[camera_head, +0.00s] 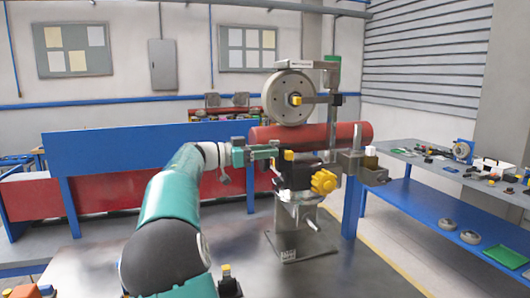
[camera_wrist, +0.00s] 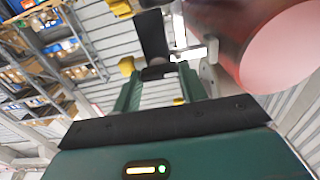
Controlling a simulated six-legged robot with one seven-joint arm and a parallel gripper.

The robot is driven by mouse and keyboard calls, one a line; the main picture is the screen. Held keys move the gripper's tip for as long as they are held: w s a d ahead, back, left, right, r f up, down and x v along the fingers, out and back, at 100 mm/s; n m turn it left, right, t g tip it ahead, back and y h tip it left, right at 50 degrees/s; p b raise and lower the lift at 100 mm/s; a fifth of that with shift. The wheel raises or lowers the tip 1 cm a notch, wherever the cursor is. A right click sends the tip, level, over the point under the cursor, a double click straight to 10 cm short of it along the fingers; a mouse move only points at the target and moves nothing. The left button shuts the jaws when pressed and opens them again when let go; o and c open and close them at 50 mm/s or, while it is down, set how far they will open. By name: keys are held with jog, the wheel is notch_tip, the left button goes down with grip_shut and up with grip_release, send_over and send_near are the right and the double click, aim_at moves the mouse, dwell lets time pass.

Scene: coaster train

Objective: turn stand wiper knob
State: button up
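A metal stand (camera_head: 300,232) carries a white wheel (camera_head: 290,98) above a red cylinder (camera_head: 310,137). A large yellow lobed knob (camera_head: 323,182) sits on the stand's front, below the cylinder. A smaller yellow piece (camera_head: 289,155) sits left of it; I cannot tell which one is the wiper knob. My gripper (camera_head: 272,150) is at the stand's left side, in front of the cylinder. In the wrist view my gripper's green fingers (camera_wrist: 158,76) are apart, with a dark bar (camera_wrist: 153,38) at or just beyond their tips. Contact is unclear. The red cylinder (camera_wrist: 280,50) shows at right.
A blue and red barrier (camera_head: 140,160) stands behind on the left. A workbench (camera_head: 430,170) with several small parts and a blue lower shelf is on the right. Yellow-tipped pieces (camera_wrist: 126,66) lie close to the left finger in the wrist view.

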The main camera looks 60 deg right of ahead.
jog(key=c, duration=0.5)
jog(key=shift+o, duration=0.2)
jog(key=shift+n, duration=0.3)
jog(key=n, duration=1.7)
jog(key=shift+w+d+f, duration=0.15)
jog(key=shift+w+f, duration=0.05)
jog(key=shift+f, duration=0.1)
jog(key=shift+n, duration=0.4)
jog(key=o, duration=1)
